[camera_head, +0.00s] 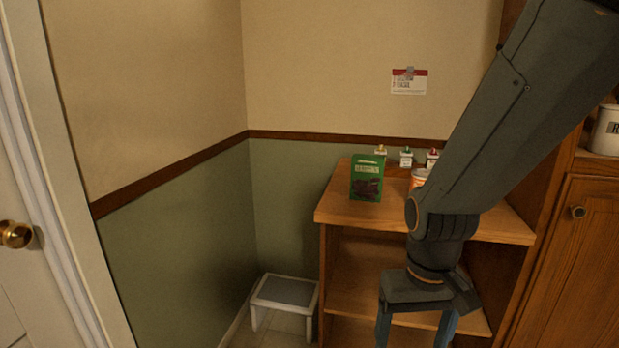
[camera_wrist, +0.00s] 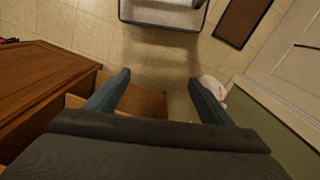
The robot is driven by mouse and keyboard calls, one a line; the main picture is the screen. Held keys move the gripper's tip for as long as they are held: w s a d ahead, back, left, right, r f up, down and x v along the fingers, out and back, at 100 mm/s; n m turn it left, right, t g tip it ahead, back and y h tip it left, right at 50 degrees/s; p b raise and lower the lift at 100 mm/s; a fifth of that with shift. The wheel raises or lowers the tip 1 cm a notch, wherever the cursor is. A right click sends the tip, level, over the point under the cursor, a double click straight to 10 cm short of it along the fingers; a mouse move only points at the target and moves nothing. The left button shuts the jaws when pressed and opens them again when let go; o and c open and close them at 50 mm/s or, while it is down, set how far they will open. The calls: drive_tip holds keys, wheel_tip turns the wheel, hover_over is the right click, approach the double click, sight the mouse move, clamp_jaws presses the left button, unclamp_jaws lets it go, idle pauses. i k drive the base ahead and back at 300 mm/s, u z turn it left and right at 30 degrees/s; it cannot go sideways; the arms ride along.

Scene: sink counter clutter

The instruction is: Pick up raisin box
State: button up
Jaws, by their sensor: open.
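A green box with dark pictures on its front, which looks like the raisin box (camera_head: 367,177), stands upright on the left part of the wooden shelf top. My gripper (camera_head: 415,340) hangs in front of the shelf unit, lower than its top and to the right of the box. Its fingers are apart and hold nothing. In the wrist view my gripper (camera_wrist: 160,88) points down toward the floor, with its two blue-grey fingers spread. The box does not show in the wrist view.
Several small capped bottles (camera_head: 406,157) stand behind the box, and an orange-and-white container (camera_head: 418,178) is partly hidden by my arm. The wooden shelf unit (camera_head: 335,215) has open shelves below. A step stool (camera_head: 285,292) stands left of it. A wooden cabinet (camera_head: 565,260) is at right.

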sight(366, 170)
drive_tip(key=z, duration=2.65)
drive_tip(key=i, duration=0.95)
drive_tip(key=u, duration=2.8)
